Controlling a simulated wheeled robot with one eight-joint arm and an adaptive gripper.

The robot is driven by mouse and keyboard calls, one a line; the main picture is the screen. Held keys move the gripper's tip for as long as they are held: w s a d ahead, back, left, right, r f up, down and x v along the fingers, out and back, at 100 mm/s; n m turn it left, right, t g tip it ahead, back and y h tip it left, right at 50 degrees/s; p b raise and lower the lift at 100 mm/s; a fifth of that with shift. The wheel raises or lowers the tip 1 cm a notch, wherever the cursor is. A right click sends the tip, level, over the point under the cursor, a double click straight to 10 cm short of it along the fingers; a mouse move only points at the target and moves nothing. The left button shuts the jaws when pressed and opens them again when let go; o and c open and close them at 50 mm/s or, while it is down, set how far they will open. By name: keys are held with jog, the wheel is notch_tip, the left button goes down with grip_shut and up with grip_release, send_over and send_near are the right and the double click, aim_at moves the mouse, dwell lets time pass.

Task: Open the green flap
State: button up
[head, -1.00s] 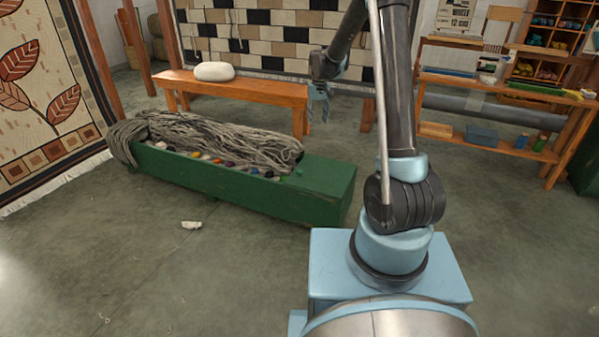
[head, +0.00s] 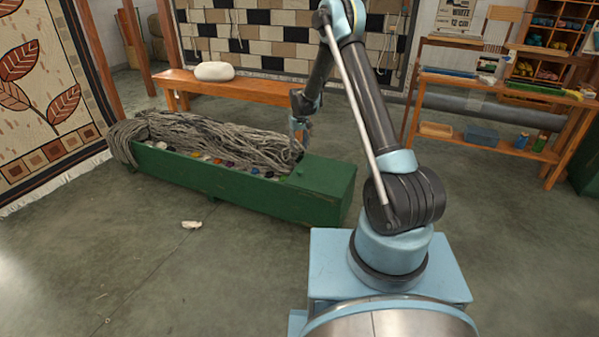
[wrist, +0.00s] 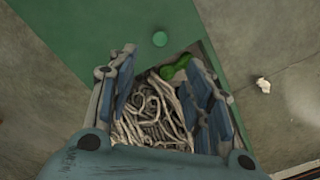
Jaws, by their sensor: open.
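The green flap (head: 325,173) looks like the flat panel covering the right end of the long green box (head: 235,194). It lies flat. In the wrist view the green panel (wrist: 105,25) fills the upper left, with a round green knob (wrist: 160,39) on it. A small green piece (wrist: 176,67) sticks out by the panel's edge, close beyond my fingertips. My gripper (head: 300,138) is above the box, by the left edge of the panel. In the wrist view my gripper (wrist: 163,88) is open, its fingers apart with nothing held between them.
Grey wool (head: 215,137) is heaped along the box's open part and shows below my fingers. Coloured lumps (head: 220,162) lie along its front side. An orange bench (head: 250,88) stands behind. A pale scrap (head: 191,224) lies on otherwise clear floor in front.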

aim_at(299, 171)
notch_tip(299, 171, down, 15)
jog(key=shift+r, duration=0.1)
dwell(0.4)
grip_shut()
